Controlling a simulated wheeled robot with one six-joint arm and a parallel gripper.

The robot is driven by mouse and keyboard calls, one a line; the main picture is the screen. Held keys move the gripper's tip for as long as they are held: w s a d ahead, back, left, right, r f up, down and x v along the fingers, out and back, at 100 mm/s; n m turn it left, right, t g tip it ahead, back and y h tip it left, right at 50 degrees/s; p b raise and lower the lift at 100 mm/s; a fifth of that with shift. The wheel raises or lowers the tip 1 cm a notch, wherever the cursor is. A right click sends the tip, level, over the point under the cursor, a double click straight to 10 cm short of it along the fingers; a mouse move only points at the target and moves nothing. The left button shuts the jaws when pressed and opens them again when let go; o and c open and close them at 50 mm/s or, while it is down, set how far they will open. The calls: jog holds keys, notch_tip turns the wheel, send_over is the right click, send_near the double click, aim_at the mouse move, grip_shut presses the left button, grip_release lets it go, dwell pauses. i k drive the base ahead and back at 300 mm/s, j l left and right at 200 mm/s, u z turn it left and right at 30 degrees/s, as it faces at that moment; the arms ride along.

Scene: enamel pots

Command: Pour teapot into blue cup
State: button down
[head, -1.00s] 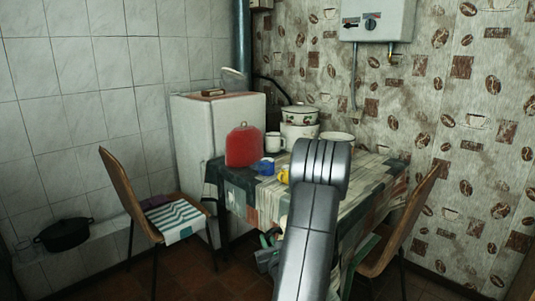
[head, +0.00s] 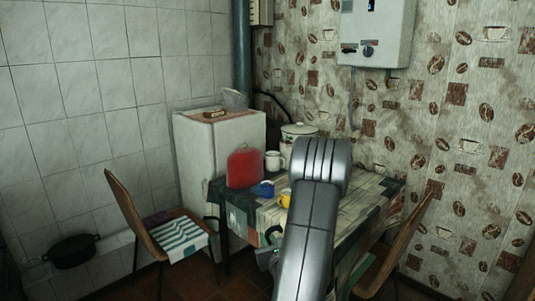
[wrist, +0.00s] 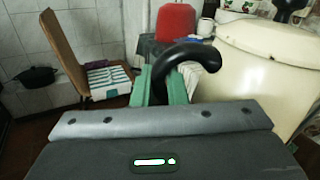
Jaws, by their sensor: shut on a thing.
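My gripper (wrist: 165,88) has green fingers shut on the black handle (wrist: 188,52) of the cream teapot (wrist: 262,68). In the wrist view the teapot's large body fills the right side; its spout cannot be made out. In the head view my arm hides most of the teapot, and the green fingers (head: 268,256) show low beside the table's front. The blue cup (head: 266,189) stands upright on the table, left of my arm and beyond the gripper. Its inside is not visible.
A yellow cup (head: 284,199) stands close to the blue cup. A red rounded thing (head: 244,167), a white mug (head: 274,160) and an enamel pot (head: 299,142) stand behind. Chairs flank the table (head: 238,207), one with a striped cushion (head: 180,237). A black pot (head: 73,250) is far left.

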aim_at(266, 184)
jog(key=i+j+z, duration=0.15)
jog(key=i+j, duration=0.25)
jog(key=i, duration=0.15)
jog(key=i+j+z, duration=0.15)
jog(key=i+j, duration=0.3)
jog(key=i, duration=0.1)
